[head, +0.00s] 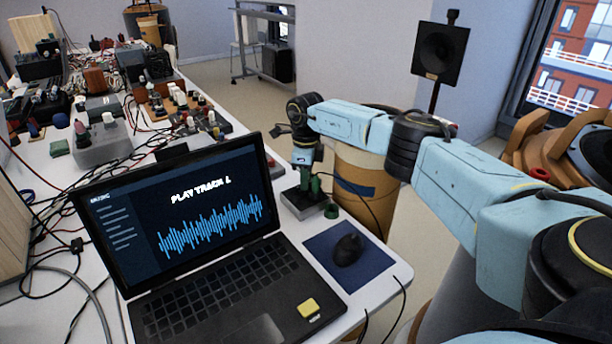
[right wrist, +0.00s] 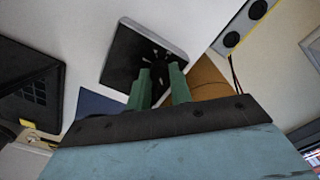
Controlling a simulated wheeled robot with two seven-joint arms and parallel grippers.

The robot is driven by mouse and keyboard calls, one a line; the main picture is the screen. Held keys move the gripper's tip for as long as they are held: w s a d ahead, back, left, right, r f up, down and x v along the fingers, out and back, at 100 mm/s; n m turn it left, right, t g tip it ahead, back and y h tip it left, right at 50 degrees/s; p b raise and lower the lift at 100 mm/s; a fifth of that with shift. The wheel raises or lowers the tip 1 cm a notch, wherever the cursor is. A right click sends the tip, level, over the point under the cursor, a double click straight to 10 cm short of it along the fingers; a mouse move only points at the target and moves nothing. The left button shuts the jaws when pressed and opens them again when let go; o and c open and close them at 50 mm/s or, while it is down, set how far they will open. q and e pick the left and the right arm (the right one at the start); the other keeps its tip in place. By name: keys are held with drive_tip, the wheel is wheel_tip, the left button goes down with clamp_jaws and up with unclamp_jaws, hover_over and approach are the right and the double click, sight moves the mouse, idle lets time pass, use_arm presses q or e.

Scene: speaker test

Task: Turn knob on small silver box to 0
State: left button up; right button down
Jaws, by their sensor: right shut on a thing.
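The small silver box (head: 294,200) stands on the white table to the right of the laptop. In the right wrist view its dark top plate (right wrist: 122,52) shows white dial marks fanned out near the fingers. My right gripper (head: 311,186) comes down on the box from above, and its two green fingers (right wrist: 160,85) are close together over the dial. My left gripper is in neither view.
A laptop (head: 215,270) reading "PLAY TRACK 1" stands left of the box. A mouse (head: 347,249) lies on a blue pad (head: 375,262) in front of it. Cables and several boxes with knobs crowd the table's far left. A speaker (head: 440,52) stands behind my right arm.

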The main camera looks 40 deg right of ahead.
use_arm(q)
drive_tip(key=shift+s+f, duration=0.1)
use_arm(e)
drive_tip(key=shift+w+r+n, duration=0.1)
drive_tip(key=shift+n, duration=0.2)
drive_tip(key=c, duration=1.3)
unclamp_jaws()
drive_tip(key=shift+o, duration=0.2)
drive_tip(key=shift+r, duration=0.3)
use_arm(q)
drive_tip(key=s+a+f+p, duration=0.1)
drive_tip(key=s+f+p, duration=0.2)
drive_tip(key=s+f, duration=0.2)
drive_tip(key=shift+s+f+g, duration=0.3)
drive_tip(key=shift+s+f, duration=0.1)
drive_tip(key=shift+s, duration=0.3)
use_arm(e)
wheel_tip(320, 180, up, 13)
drive_tip(key=shift+f, duration=0.15)
